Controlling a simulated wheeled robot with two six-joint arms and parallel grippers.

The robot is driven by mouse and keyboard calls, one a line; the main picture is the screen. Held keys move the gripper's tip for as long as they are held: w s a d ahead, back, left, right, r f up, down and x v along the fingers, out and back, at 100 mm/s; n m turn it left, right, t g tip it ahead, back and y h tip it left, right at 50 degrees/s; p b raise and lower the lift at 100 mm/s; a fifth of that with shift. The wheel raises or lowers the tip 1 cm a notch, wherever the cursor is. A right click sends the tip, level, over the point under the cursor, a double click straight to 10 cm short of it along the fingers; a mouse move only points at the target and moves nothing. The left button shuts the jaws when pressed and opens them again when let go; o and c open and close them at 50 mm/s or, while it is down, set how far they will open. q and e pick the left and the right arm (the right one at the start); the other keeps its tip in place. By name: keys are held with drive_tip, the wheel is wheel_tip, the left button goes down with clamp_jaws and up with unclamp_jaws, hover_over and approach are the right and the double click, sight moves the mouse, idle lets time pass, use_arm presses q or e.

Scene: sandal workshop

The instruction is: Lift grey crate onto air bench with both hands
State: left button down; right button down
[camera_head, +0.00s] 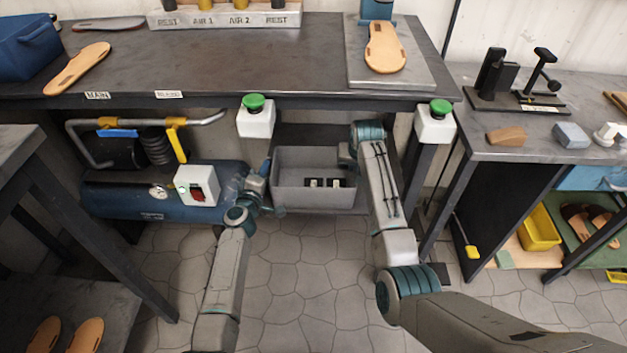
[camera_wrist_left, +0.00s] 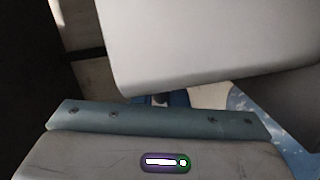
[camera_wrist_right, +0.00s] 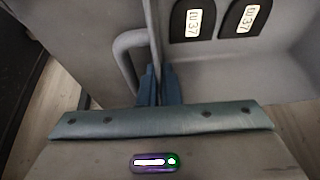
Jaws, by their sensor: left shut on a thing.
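The grey crate (camera_head: 314,197) sits on a low shelf under the bench (camera_head: 215,55), whose back rack reads AIR 1 and AIR 2. Two dark items with white labels lie in it, and they also show in the right wrist view (camera_wrist_right: 188,20). My left gripper (camera_head: 265,170) is at the crate's left side, shut on it; its fingertips (camera_wrist_left: 170,98) are mostly hidden behind a pale box in its wrist view. My right gripper (camera_head: 346,155) is at the crate's right side. Its fingers (camera_wrist_right: 160,88) close around the right wall, beside a loop handle (camera_wrist_right: 126,58).
A blue compressor tank (camera_head: 135,200) with a white switch box (camera_head: 197,186) stands just left of the crate. Green buttons (camera_head: 254,102) (camera_head: 440,107) hang on the bench's front edge. The bench's middle top is clear; a sandal sole (camera_head: 78,68) lies at left.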

use_arm(q)
drive_tip(key=shift+r, duration=0.1)
use_arm(e)
drive_tip(key=shift+r, duration=0.1)
